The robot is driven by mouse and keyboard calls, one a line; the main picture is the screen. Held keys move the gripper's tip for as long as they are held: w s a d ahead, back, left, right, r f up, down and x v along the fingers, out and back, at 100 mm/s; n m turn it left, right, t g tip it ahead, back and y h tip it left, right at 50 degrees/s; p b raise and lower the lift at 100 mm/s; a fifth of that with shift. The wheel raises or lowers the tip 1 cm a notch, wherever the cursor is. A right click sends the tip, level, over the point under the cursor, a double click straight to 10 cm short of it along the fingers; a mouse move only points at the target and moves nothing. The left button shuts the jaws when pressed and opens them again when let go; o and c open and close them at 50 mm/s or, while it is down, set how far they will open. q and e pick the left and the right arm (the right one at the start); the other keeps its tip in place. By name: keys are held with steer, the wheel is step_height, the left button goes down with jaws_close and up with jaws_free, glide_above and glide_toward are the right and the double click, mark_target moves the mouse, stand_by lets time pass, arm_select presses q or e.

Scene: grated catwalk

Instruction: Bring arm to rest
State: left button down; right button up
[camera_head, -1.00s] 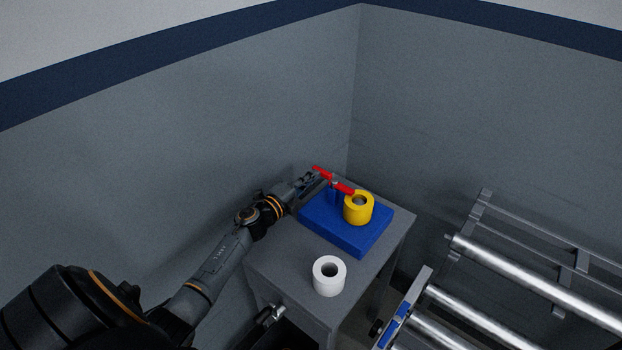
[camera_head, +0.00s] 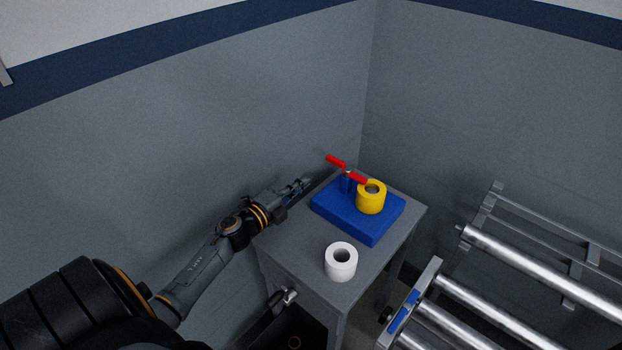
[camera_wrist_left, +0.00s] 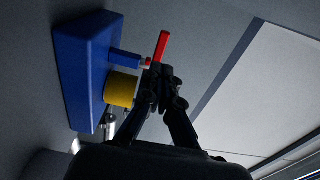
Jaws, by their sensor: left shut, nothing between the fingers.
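My left arm comes in from the left in the head view. Its gripper (camera_head: 298,186) is shut and empty, just left of the blue block and apart from it. The left wrist view also shows the closed fingers (camera_wrist_left: 164,78). The blue block (camera_head: 345,219) lies on a grey cabinet (camera_head: 290,246) and carries a valve with a red handle (camera_head: 336,160) and a yellow roll (camera_head: 371,199). The red handle (camera_wrist_left: 161,46) and yellow roll (camera_wrist_left: 121,90) also show in the left wrist view, behind the fingers. My right gripper is not in view.
A white roll (camera_head: 341,262) stands on the cabinet's near part. A roller conveyor (camera_head: 500,296) with metal rollers stands to the right. Grey walls meet behind the cabinet, with the left wall close to my arm. An open space shows under the cabinet top.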

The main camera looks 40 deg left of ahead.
arm_select(q)
steer(key=s+d+f+n+g+y, duration=0.1)
steer(key=s+d+f+n+g, duration=0.2)
steer(key=s+d+n+g, duration=0.5)
steer(key=s+d+f+n+g, duration=0.1)
steer(key=s+d+f+n, duration=0.15)
steer(key=s+d, duration=0.65)
steer(key=s+d+f+n+g+y, duration=0.1)
steer(key=s+d+f+n+g, duration=0.45)
steer(key=s, duration=0.85)
step_height(320, 180, down, 22)
steer(key=a+n+g, duration=0.1)
steer(key=s+a+f+g, duration=0.1)
steer(key=s+a+f, duration=0.2)
steer(key=s+f, duration=1.4)
steer(key=shift+s+a+f, duration=0.2)
steer(key=shift+s+f, duration=0.1)
steer(key=shift+s, duration=0.1)
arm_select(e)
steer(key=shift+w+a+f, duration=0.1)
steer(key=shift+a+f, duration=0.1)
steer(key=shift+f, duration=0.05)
